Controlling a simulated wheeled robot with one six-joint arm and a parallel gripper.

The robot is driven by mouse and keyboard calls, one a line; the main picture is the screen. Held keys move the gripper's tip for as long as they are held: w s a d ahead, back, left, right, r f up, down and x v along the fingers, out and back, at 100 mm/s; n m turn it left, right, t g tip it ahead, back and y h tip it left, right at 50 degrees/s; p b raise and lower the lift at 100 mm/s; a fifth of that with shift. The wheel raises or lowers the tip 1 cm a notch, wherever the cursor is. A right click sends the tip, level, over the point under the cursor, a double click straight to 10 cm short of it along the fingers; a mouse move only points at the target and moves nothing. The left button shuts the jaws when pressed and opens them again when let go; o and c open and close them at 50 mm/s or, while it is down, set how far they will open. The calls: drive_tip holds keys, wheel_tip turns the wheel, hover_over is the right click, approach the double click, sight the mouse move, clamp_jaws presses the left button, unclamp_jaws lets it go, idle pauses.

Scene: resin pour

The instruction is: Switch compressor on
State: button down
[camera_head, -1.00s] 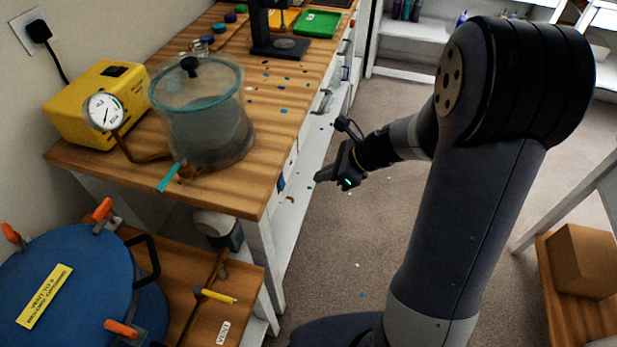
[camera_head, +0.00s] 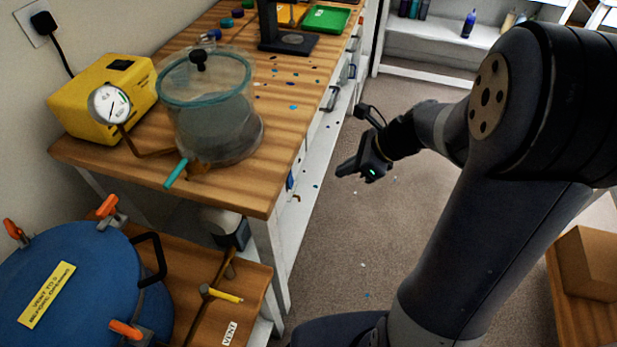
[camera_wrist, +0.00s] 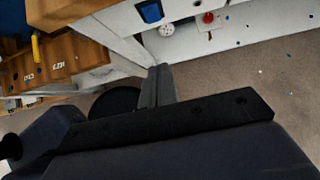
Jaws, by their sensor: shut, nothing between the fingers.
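My gripper (camera_head: 347,169) is shut and empty. It hangs over the floor to the right of the wooden bench, touching nothing. In the wrist view its closed fingers (camera_wrist: 158,84) point toward the bench's white front. A red button (camera_wrist: 208,17) on a light plate shows at the top of that view, beyond the fingertips, beside a white round dial (camera_wrist: 166,30) and a blue square (camera_wrist: 150,11). No label reads compressor, so I cannot tell whether the button belongs to it. A yellow box (camera_head: 88,98) with a dark switch (camera_head: 121,65) on top stands on the bench.
A clear chamber (camera_head: 210,120) with a teal valve handle (camera_head: 176,173) stands on the bench (camera_head: 262,180). A blue-lidded pot (camera_head: 85,275) with orange clamps sits lower left, near a yellow-handled valve (camera_head: 224,295). A cardboard box (camera_head: 585,262) is at right.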

sight(291, 180)
drive_tip(key=shift+d, duration=0.1)
drive_tip(key=a+r+b+x, duration=0.1)
drive_tip(key=a+x, duration=0.1)
drive_tip(key=x, duration=1.1)
drive_tip(key=shift+w+r+b, duration=0.3)
drive_tip(key=shift+w+r, duration=0.05)
drive_tip(key=shift+r, duration=0.05)
